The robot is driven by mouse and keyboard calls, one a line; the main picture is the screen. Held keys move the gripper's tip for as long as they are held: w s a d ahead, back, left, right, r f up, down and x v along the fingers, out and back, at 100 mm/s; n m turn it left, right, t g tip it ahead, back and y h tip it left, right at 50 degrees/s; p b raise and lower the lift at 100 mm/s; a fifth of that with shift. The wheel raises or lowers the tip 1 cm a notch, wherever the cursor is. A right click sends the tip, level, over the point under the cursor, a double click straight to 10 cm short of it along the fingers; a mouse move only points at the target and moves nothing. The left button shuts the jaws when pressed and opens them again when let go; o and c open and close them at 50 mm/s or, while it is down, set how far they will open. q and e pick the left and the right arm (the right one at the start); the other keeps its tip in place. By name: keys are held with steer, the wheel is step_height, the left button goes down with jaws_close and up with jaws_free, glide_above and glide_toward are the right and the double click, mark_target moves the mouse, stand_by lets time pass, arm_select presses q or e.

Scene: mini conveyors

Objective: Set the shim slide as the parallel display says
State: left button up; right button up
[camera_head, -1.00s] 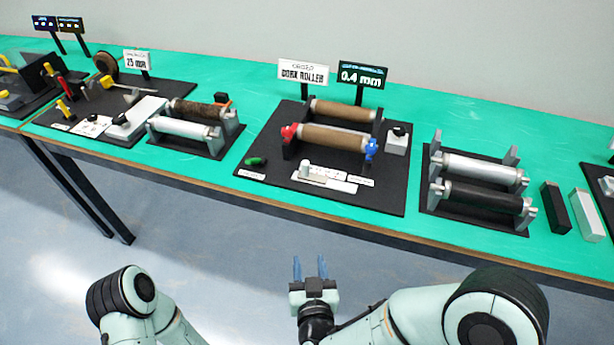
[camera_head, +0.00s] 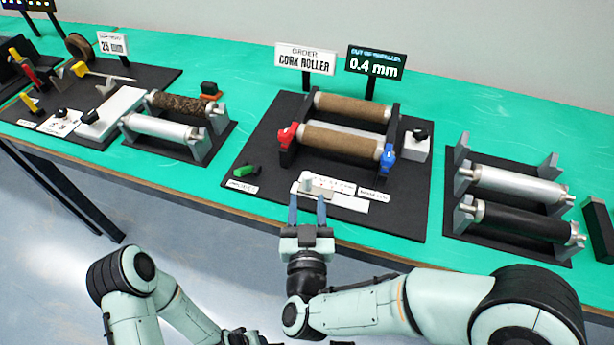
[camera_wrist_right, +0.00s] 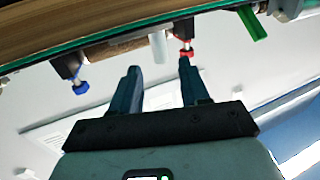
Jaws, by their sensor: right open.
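The parallel display (camera_head: 375,64) is a black sign reading 0.4 mm, behind the roller stand. The shim slide is a white scale strip (camera_head: 340,199) with a pale upright knob (camera_head: 306,182) near its left end, at the front of the black board. The knob also shows in the right wrist view (camera_wrist_right: 158,47), beyond the fingertips. My right gripper (camera_head: 307,207) is open and empty, just in front of the knob, its two blue-grey fingers apart in the right wrist view (camera_wrist_right: 154,78). I cannot tell the exact gap to the knob.
Brown cork rollers (camera_head: 340,142) sit between a red clamp (camera_head: 287,134) and a blue clamp (camera_head: 387,155). A green handle (camera_head: 246,171) lies left of the slide. A silver roller (camera_head: 515,184) and a black one stand at right. Free green table separates the boards.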

mark_target(308, 183)
steer(key=w, duration=0.7)
steer(key=shift+w, duration=0.15)
jaws_close()
